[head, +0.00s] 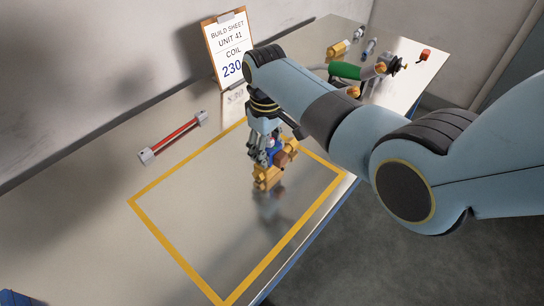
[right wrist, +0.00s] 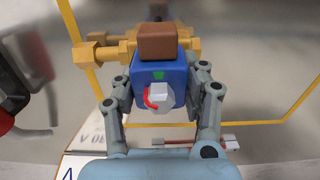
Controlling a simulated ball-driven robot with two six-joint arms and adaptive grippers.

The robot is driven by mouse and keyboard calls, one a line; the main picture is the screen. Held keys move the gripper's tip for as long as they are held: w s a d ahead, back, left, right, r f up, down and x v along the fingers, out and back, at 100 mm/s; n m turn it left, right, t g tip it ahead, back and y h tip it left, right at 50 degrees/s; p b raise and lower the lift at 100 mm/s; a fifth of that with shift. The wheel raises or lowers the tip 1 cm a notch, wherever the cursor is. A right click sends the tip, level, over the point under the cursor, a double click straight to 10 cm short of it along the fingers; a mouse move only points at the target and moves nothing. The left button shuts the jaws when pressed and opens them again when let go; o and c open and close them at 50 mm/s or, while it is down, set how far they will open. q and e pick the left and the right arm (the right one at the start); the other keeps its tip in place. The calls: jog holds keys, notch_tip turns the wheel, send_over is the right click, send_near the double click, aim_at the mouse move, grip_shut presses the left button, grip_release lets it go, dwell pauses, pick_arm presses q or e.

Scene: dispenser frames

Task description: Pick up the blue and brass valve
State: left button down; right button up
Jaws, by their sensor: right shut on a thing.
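The blue and brass valve (head: 267,177) is inside the yellow-taped rectangle on the metal table, near its back right part. My right gripper (head: 271,158) comes down from above and is shut on it. In the right wrist view the valve's blue body (right wrist: 160,85) sits between the two fingers of the gripper (right wrist: 158,76), with a brown block on top and brass pipe ends to the left and behind. A blurred reflection shows on the table below it. I cannot tell whether the valve touches the table. My left gripper is not in view.
A red bar with grey ends (head: 176,137) lies left of the taped area. A clipboard with a build sheet (head: 229,48) stands against the wall. A green-handled part (head: 344,70) and several small fittings are at the back right. The taped area's front is clear.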

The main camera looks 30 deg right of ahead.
grip_shut()
